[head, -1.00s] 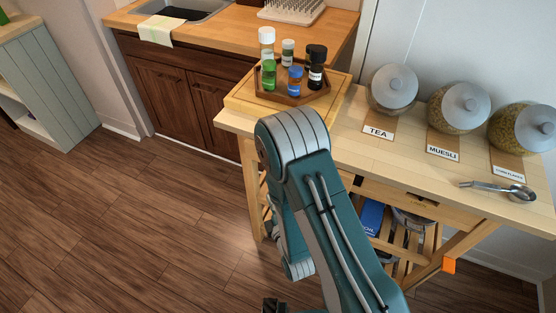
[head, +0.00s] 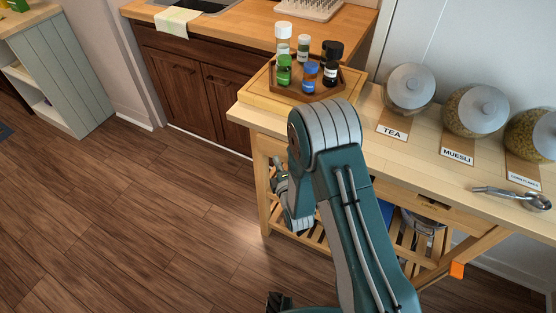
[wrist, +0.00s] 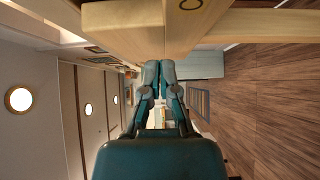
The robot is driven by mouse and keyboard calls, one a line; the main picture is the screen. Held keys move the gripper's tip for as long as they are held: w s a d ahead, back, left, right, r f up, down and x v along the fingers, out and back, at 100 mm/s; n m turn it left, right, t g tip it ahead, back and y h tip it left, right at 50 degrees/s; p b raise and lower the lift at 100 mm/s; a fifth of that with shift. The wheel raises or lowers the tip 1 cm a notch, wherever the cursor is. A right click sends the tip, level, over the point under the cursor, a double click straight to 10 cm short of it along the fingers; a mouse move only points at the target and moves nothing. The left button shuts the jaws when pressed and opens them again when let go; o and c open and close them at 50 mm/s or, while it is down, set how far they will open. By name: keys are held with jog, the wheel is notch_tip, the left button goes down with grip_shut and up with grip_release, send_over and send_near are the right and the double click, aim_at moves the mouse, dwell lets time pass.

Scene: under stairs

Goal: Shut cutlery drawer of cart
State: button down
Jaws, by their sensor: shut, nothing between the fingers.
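The wooden cart (head: 365,128) stands at the right in the head view. A drawer front (head: 436,204) with a small dark mark and lettering shows below its top, partly behind my arm. How far the drawer stands out is hard to tell. In the wrist view, a pale wooden part of the cart (wrist: 130,28) fills the top, with a curved dark letter or mark at its edge. My gripper (wrist: 158,66) is shut and empty, its fingertips close below or against this wood; contact is unclear.
The cart top holds a tray of bottles (head: 308,92), several jars (head: 476,112) and a metal scoop (head: 512,195). A slatted shelf (head: 310,235) lies below. A brown cabinet (head: 190,90) stands behind. The wooden floor (head: 130,220) at the left is clear.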

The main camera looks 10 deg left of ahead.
aim_at(285, 150)
jog(key=shift+w+d, duration=0.15)
jog(key=shift+w, duration=0.2)
jog(key=shift+w+d, duration=0.25)
jog(key=shift+w, duration=0.5)
jog(key=shift+w+d, duration=0.3)
jog(key=shift+w, duration=0.4)
jog(key=shift+w+d, duration=0.25)
jog(key=shift+w, duration=0.5)
jog(key=shift+r, duration=0.1)
